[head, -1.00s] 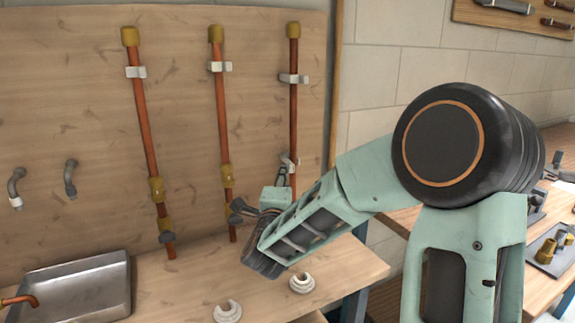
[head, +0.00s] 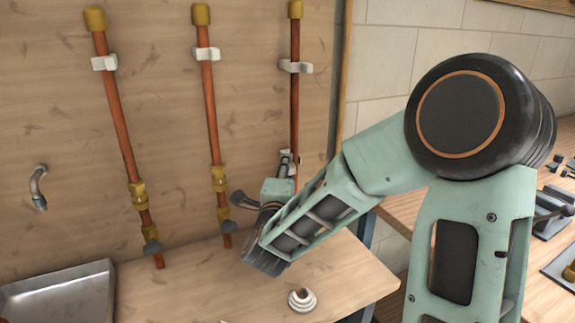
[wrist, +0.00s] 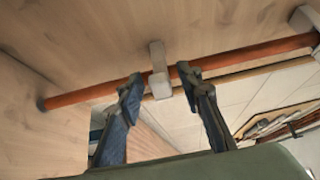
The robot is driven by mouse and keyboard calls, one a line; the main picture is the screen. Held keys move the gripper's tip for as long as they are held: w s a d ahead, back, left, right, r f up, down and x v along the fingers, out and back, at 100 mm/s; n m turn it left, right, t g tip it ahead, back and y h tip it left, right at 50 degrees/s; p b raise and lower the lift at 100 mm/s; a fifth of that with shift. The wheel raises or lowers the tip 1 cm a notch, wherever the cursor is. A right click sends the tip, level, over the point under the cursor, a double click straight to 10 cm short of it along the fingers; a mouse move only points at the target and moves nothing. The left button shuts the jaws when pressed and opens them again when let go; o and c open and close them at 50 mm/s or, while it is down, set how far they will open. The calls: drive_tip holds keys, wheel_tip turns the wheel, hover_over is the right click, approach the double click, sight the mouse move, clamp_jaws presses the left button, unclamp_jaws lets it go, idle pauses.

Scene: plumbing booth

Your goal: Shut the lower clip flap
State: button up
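The right-hand copper pipe (head: 294,110) stands upright against the wooden board. Its lower clip (wrist: 158,72) is pale; in the head view it is largely hidden by my gripper (head: 287,162). In the wrist view the pipe (wrist: 90,93) runs across the picture, and the lower clip sits between the two dark fingertips of my gripper (wrist: 159,79). The fingers are apart, one on each side of the clip, with visible gaps. I cannot tell the flap's exact angle. The upper clip (head: 295,67) is on the same pipe, and shows at the wrist view's right edge (wrist: 304,20).
Two other copper pipes with clips (head: 104,63) (head: 206,54) and brass fittings stand to the left. A pale ring-shaped part (head: 301,299) lies on the bench (head: 340,275). A metal sink (head: 60,293) is at lower left. A tiled wall (head: 400,70) is on the right.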

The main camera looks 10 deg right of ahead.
drive_tip(key=shift+w, duration=0.15)
drive_tip(key=shift+c, duration=0.2)
clamp_jaws()
